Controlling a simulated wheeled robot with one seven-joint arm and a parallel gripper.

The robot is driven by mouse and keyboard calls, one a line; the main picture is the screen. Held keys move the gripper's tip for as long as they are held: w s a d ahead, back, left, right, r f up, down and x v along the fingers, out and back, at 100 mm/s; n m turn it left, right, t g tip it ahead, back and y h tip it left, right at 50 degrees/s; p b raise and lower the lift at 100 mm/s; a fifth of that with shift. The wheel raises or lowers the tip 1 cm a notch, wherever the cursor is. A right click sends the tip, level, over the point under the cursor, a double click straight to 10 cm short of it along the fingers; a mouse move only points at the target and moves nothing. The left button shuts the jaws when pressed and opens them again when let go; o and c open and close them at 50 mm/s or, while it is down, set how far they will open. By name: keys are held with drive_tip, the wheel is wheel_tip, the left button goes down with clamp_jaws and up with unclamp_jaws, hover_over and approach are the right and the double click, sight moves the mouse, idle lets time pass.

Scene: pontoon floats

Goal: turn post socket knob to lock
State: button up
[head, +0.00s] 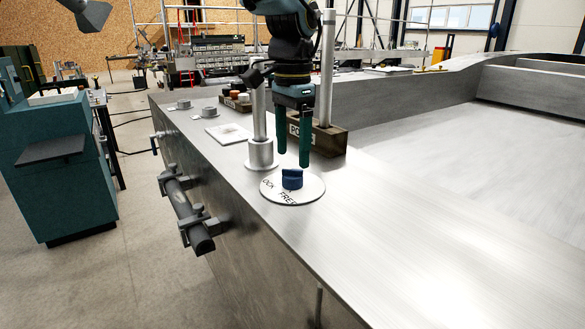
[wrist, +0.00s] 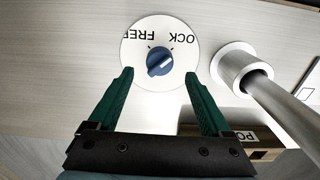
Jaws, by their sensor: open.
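The blue knob (head: 292,179) sits on a round white dial plate (head: 312,195) lettered LOCK and FREE, on the metal deck. In the wrist view the knob (wrist: 159,60) has a short white mark on top, slanting toward the right, the LOCK side of the plate (wrist: 140,82). My gripper (head: 293,158) is above the knob, pointing down. In the wrist view its green fingers (wrist: 158,74) are spread wide with the knob beyond and between their tips; contact does not show. A grey post stands in a collar-like socket (head: 261,153) beside the plate.
The post (wrist: 285,112) and its socket (wrist: 233,62) stand close to the right finger in the wrist view. A dark box (head: 329,139) with a POSTS-like label holds another post behind my gripper. The deck in front is clear; its left edge has a pipe fitting (head: 188,212).

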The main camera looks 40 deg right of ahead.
sight(292, 169)
wheel_tip(292, 169, up, 6)
drive_tip(key=shift+b, duration=0.35)
idle(0.4)
drive_tip(key=w+a+f+n, duration=0.5)
drive_tip(key=w+a+f, duration=0.1)
drive_tip(key=w+a, duration=0.35)
drive_tip(key=w+a+f+n, duration=0.1)
drive_tip(key=a+f+n, duration=0.1)
drive_tip(key=a, duration=0.5)
drive_tip(key=w+a+f+n, duration=0.1)
drive_tip(key=a+f+n, duration=0.2)
drive_tip(key=a, duration=0.4)
drive_tip(key=w+a+f+n+t, duration=0.1)
drive_tip(key=a+f+n, duration=0.1)
drive_tip(key=a+f, duration=0.2)
drive_tip(key=a, duration=0.3)
drive_tip(key=shift+w+a+f+n, duration=0.2)
drive_tip(key=shift+w+a+n, duration=0.1)
drive_tip(key=shift+a+n, duration=0.1)
drive_tip(key=shift+o, duration=0.8)
drive_tip(key=s+a+f+n, duration=0.2)
drive_tip(key=a, duration=0.3)
drive_tip(key=s+a+f+n, duration=0.2)
drive_tip(key=a, duration=0.3)
drive_tip(key=shift+n+t, duration=0.3)
drive_tip(key=shift+n, duration=0.1)
drive_tip(key=shift+o, duration=0.6)
drive_tip(key=shift+a+f, duration=0.1)
drive_tip(key=shift+a, duration=0.1)
drive_tip(key=shift+c, duration=0.3)
